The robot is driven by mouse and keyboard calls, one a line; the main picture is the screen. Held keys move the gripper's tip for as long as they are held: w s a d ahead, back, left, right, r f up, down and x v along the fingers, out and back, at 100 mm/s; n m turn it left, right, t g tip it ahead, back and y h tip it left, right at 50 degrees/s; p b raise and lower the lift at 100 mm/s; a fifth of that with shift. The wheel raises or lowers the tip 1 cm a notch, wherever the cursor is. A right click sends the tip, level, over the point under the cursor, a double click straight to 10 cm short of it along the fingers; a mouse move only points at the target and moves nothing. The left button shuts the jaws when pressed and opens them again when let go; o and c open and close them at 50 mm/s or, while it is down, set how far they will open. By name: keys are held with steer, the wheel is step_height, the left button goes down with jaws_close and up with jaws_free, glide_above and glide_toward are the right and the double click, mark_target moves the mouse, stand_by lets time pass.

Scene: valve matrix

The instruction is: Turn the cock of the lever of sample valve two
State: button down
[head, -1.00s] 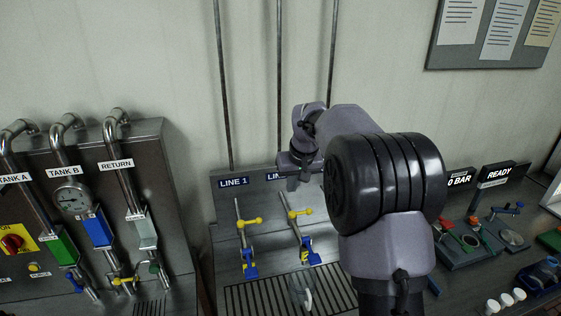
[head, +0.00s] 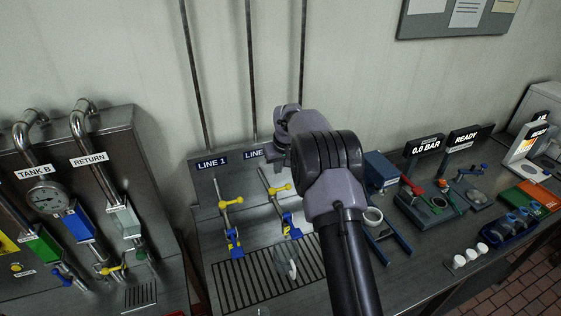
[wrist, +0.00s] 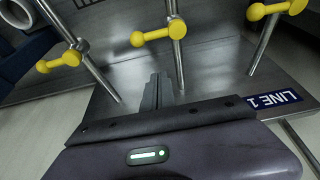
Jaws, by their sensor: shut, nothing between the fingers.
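In the head view, the second sampling line has a thin metal pipe with a yellow cock (head: 281,188) and a blue lever (head: 291,226) below it. Its sign, reading LINE (head: 253,154), is partly covered by my arm. The same yellow cock appears to be the middle one in the wrist view (wrist: 158,33). My gripper (wrist: 156,84) is shut and empty, its narrow fingers pointing at the panel near the middle pipe, apart from the yellow cock. In the head view my wrist hides most of the gripper.
The LINE 1 valve has its own yellow cock (head: 230,202) and blue lever (head: 234,243) close at the left. A third yellow cock (wrist: 58,62) shows in the wrist view. A clear glass vessel (head: 287,264) stands on the drain grate (head: 250,287). Tank pipes rise farther left.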

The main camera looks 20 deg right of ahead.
mark_target(280, 189)
steer(key=s+f, duration=0.3)
steer(key=shift+f, duration=0.2)
steer(key=shift+s, duration=0.1)
stand_by(0.4)
